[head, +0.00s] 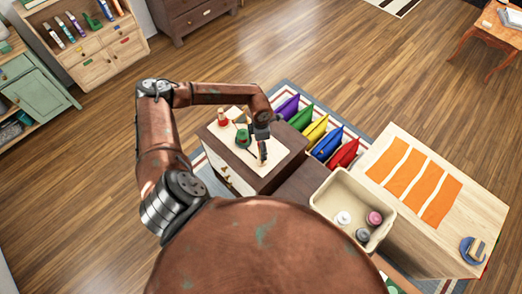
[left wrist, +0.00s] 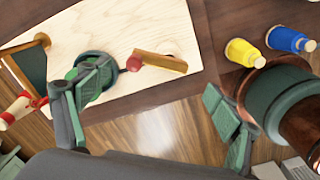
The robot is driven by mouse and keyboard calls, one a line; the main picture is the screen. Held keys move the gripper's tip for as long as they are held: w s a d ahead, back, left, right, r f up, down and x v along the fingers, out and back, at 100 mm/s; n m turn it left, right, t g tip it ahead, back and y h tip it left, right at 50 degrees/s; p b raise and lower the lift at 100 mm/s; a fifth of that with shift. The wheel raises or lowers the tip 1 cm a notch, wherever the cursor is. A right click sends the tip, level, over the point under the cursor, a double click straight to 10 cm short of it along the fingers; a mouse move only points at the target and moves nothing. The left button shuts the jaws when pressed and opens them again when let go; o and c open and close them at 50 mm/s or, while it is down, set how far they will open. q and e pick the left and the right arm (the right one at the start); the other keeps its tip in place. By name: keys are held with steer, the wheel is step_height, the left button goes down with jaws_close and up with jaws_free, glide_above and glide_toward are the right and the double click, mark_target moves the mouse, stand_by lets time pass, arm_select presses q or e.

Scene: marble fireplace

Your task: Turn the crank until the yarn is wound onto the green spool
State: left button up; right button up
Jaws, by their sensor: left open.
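The green spool (head: 242,136) sits on a pale wooden board (head: 284,158) on a small cabinet. In the left wrist view the green spool (left wrist: 92,76) is partly hidden by a finger of mine. A wooden crank arm (left wrist: 170,64) with a dark red round part lies beside the spool. A wooden peg with red yarn (left wrist: 20,108) is at the left edge, and shows as a red shape (head: 222,118) in the head view. My left gripper (left wrist: 158,105) is open, with its fingers wide apart and nothing between them. My right gripper is out of view.
A yellow spool (left wrist: 243,52) and a blue spool (left wrist: 288,40) lie to the right in the left wrist view. Colored cushions (head: 316,131) stand behind the cabinet. A cream bin (head: 318,203) with small spools is at the right, beside a wooden table (head: 470,205).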

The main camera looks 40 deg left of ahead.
arm_select(q)
step_height(320, 180, up, 6)
steer(key=shift+f, duration=0.2)
stand_by(0.4)
